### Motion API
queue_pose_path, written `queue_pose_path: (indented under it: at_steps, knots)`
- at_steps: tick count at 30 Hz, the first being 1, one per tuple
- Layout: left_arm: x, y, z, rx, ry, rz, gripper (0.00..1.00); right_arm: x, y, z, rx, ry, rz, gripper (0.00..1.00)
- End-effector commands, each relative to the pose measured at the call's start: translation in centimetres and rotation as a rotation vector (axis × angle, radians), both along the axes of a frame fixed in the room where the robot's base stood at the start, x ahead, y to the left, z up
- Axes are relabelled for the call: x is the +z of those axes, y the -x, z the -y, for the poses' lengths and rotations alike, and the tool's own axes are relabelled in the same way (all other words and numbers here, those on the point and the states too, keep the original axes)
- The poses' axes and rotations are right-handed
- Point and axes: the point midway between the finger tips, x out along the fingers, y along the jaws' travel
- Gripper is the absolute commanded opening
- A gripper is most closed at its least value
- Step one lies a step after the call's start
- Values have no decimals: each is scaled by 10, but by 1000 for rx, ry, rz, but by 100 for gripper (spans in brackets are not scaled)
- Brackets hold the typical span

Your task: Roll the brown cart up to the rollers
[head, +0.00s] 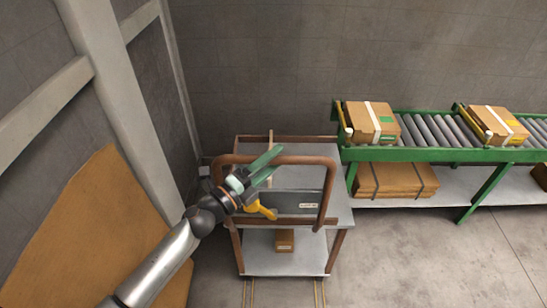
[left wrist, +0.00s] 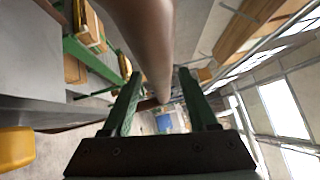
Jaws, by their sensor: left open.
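The brown cart (head: 328,196) stands left of the rollers (head: 428,131), its top close to the left end of their green frame. It has a raised brown tube handle and grey shelves. My left gripper (head: 279,160) is open, its green fingers overlapping the handle's top bar. In the left wrist view the brown handle bar (left wrist: 148,38) runs between the two open fingers (left wrist: 160,98); I cannot tell whether they touch it. My right gripper is not in view.
A grey labelled bin (head: 285,203) is on the cart, and a small carton (head: 285,240) is on its lower shelf. Cartons (head: 372,122) sit on the conveyor, with flat boxes (head: 395,180) beneath. A brown board (head: 90,230) stands at left. Floor (head: 420,265) at front right is clear.

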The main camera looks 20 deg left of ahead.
Motion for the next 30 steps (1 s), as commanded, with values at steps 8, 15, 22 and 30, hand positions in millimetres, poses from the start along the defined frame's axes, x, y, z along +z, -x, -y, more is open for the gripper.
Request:
queue_pose_path:
  at_steps: [8,15,22,30]
  knots:
    - [0,-3,2,0,0,0,59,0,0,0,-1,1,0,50]
    - [0,-2,2,0,0,0,39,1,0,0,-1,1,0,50]
    - [0,-2,2,0,0,0,13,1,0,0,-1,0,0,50]
    - [0,-2,1,0,0,-1,0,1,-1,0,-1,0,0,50]
